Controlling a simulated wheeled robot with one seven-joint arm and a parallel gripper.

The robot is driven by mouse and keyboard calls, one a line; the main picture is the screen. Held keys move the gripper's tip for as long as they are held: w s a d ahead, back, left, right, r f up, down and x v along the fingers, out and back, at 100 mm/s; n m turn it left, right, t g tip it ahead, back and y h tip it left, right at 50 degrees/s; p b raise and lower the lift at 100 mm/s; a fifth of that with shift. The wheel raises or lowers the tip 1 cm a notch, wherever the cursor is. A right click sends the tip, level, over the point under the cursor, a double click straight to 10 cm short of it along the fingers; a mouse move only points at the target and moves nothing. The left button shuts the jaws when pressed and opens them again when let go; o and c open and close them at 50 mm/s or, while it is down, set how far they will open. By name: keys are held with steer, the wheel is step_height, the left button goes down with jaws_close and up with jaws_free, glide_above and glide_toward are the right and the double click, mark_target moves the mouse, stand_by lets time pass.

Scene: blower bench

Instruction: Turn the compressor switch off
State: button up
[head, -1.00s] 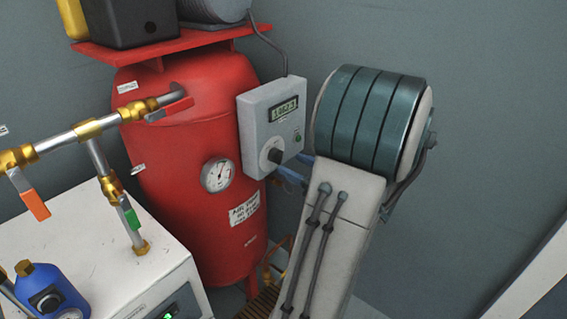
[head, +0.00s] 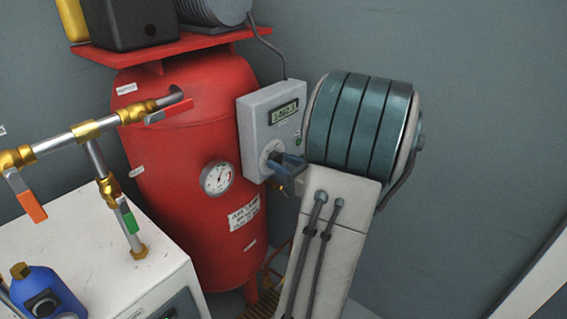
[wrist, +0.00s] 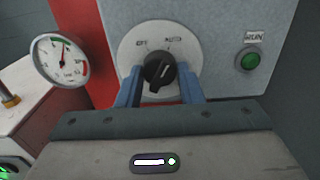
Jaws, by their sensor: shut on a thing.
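The compressor switch is a black rotary knob on a round pale plate, centred in the wrist view (wrist: 158,71). The plate reads OFF at upper left and AUTO at upper right.
The box is beside the red tank (head: 190,150). A gauge (head: 217,178) is on the tank, left of the knob. A green RUN lamp (wrist: 249,60) is right of the knob. Pipes with a red-handled valve (head: 168,111) and a white cabinet (head: 90,250) stand at left.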

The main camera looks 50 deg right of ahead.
steer(key=shift+d+n+b, duration=0.1)
steer(key=shift+n+b, duration=5.9)
steer(key=shift+b, duration=0.55)
steer(key=o, duration=1)
steer(key=shift+c, duration=0.2)
steer(key=s+d+p, duration=0.1)
steer(key=s+p, duration=0.2)
steer(key=s, duration=1.1)
